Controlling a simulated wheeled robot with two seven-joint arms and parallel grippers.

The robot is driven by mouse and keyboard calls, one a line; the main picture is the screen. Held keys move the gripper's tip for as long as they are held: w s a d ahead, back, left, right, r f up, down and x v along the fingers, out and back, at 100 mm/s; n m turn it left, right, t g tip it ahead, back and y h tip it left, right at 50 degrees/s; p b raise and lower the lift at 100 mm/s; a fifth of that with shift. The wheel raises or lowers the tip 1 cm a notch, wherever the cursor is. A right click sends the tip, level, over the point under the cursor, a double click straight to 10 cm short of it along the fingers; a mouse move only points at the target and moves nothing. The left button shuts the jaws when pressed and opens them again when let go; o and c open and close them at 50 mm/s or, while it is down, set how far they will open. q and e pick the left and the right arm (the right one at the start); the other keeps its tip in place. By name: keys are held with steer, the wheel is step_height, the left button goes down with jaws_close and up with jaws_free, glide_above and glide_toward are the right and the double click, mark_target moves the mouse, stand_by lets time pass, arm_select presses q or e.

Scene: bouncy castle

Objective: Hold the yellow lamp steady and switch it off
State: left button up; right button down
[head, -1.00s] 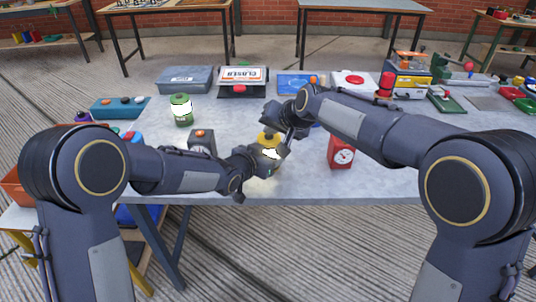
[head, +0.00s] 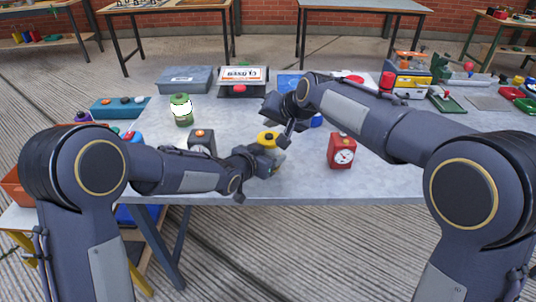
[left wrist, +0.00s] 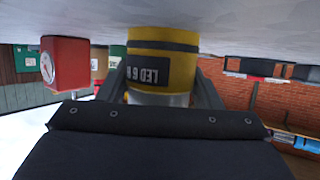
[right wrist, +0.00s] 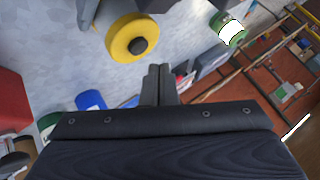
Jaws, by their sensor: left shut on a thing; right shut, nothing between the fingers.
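The yellow lamp (head: 267,137) stands on the grey table, with a yellow top cap and a dark round button (right wrist: 138,45) in its middle. My left gripper (head: 272,160) is shut on the lamp from the front left. In the left wrist view the picture is upside down, and the lamp's labelled yellow body (left wrist: 180,67) sits between the two fingers. The lamp's pale part looks dull, with no glow. My right gripper (head: 286,141) is shut and empty, above and to the right of the lamp, apart from the button; its closed fingertips show in the right wrist view (right wrist: 158,75).
A lit green lamp (head: 181,110) stands at the back left. A dark box with an orange button (head: 201,143) is left of the yellow lamp, and a red timer (head: 341,151) is right of it. A blue object (head: 317,120) sits behind my right gripper.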

mark_target(271, 140)
step_height(271, 140, up, 5)
steer(key=shift+f, duration=0.15)
stand_by(0.4)
arm_select(q)
steer(key=o, duration=1.3)
